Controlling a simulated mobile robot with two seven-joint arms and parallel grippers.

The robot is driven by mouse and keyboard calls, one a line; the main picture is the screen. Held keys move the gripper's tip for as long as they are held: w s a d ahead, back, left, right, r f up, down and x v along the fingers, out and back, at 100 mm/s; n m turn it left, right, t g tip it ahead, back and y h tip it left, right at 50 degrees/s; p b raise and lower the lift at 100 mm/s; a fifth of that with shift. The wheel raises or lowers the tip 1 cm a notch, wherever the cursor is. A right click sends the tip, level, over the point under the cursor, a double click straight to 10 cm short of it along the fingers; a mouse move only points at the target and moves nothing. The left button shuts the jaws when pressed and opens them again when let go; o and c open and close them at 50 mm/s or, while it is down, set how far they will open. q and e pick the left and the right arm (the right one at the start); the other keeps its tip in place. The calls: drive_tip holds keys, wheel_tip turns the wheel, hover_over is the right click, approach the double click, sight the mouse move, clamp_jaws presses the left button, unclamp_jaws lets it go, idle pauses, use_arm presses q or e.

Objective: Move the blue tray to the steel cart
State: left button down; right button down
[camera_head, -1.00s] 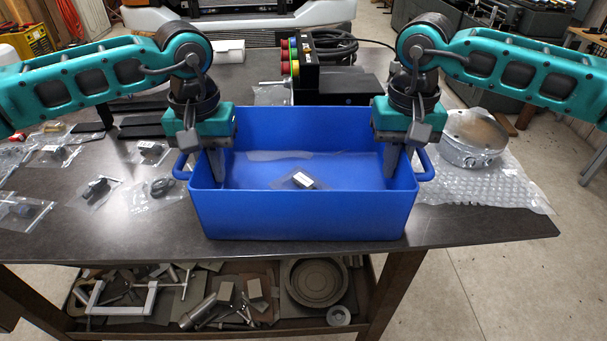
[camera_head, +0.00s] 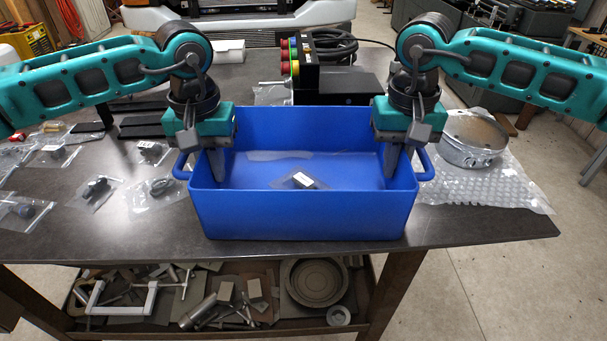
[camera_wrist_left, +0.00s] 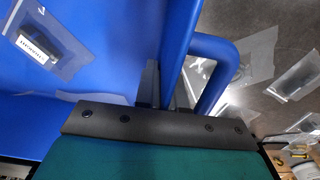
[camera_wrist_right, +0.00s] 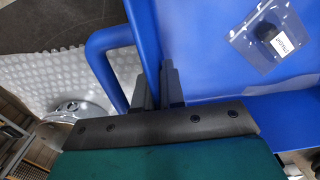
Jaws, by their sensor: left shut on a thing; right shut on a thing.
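The blue tray (camera_head: 300,210) is a deep rectangular bin with a loop handle at each end, standing on the dark table near its front edge. A bagged part with a white label (camera_head: 303,180) lies inside it. My left gripper (camera_head: 215,165) is shut on the tray's left end wall, beside the handle; the wall and handle also show in the left wrist view (camera_wrist_left: 213,50). My right gripper (camera_head: 396,163) is shut on the right end wall, its fingers straddling the rim in the right wrist view (camera_wrist_right: 158,85). No steel cart can be clearly made out.
Bagged small parts (camera_head: 97,190) lie left of the tray. A black box with coloured buttons (camera_head: 335,80) and a cable stands behind it. A round metal housing (camera_head: 474,135) sits on bubble wrap (camera_head: 490,185) at right. A lower shelf holds metal parts (camera_head: 315,282).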

use_arm(q)
drive_tip(key=shift+r, duration=0.15)
use_arm(e)
drive_tip(key=shift+r, duration=0.15)
idle(0.5)
